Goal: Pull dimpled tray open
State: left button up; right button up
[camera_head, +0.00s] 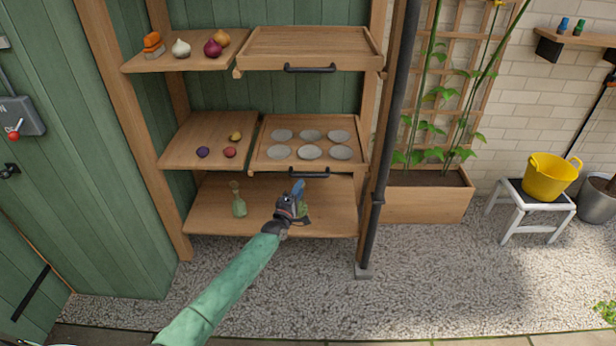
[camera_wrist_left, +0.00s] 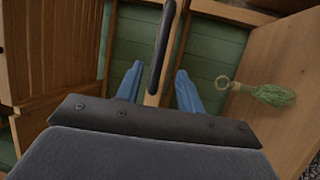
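The dimpled tray (camera_head: 262,158) is a wooden tray with several round grey dimples on the middle shelf level, right side. A black bar handle (camera_head: 316,174) is on its front edge. My left gripper (camera_head: 298,188) is just below and in front of that handle. In the left wrist view, the blue fingers (camera_wrist_left: 159,88) are apart with nothing gripped. A black handle (camera_wrist_left: 164,40) runs lengthwise ahead of and between them; contact cannot be told. My right gripper is in neither view.
A plain wooden tray (camera_head: 310,47) with a black handle (camera_head: 310,69) is above. Onions and other bulbs lie on the shelves at left. A green bundle with a ring (camera_head: 239,205) is on the bottom shelf. A dark post (camera_head: 384,150) stands right of the trays.

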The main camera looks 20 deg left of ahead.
aim_at(307, 176)
pick_arm(q)
jog(key=shift+x, duration=3.7)
jog(key=shift+c, duration=0.2)
grip_shut()
